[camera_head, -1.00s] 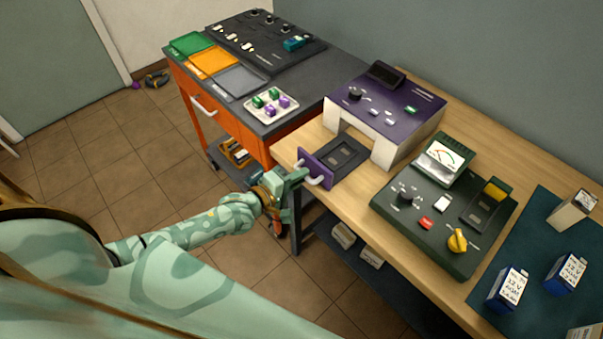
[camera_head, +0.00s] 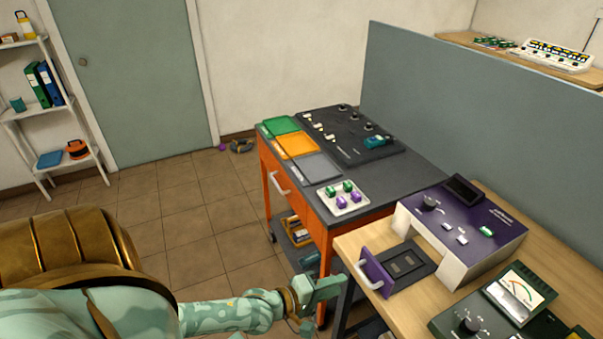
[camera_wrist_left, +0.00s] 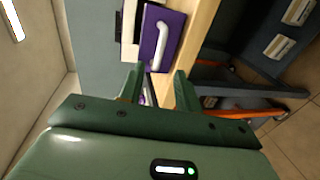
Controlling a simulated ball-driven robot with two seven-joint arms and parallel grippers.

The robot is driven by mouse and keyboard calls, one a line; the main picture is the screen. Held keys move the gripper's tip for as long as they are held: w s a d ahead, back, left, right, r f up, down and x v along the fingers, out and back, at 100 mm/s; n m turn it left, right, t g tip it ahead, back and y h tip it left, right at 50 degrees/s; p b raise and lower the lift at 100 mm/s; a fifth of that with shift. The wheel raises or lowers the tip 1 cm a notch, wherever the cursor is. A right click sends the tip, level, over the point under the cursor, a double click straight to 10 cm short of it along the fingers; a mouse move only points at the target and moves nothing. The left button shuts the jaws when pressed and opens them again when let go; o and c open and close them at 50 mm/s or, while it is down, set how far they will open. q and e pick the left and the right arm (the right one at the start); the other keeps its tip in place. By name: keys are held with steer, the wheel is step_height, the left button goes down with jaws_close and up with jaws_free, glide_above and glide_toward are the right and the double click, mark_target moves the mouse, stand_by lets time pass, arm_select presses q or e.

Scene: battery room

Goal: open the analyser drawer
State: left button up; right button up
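The analyser (camera_head: 465,222) is a purple-topped box with white sides on the wooden bench. Its drawer (camera_head: 408,264) stands out from the front, showing a dark tray with slots. The purple drawer front (camera_head: 375,272) carries a white handle (camera_head: 366,275). My left gripper (camera_head: 332,287) is left of the handle, apart from it. In the left wrist view my left gripper (camera_wrist_left: 159,74) has its two green fingers spread with nothing held between them. The handle (camera_wrist_left: 162,45) and drawer front (camera_wrist_left: 150,30) show beyond the fingertips there. My right gripper is not in view.
An orange cart (camera_head: 285,200) with coloured trays and a dark panel stands beside the bench. A green meter device (camera_head: 500,305) sits on the bench right of the analyser. A blue-grey partition (camera_head: 480,125) rises behind. The floor (camera_head: 200,215) at left is mostly clear.

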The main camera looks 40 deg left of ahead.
arm_select(q)
steer(key=v, duration=0.8)
steer(key=shift+s+p, duration=0.35)
steer(key=shift+p, duration=0.05)
steer(key=shift+a+r, duration=0.1)
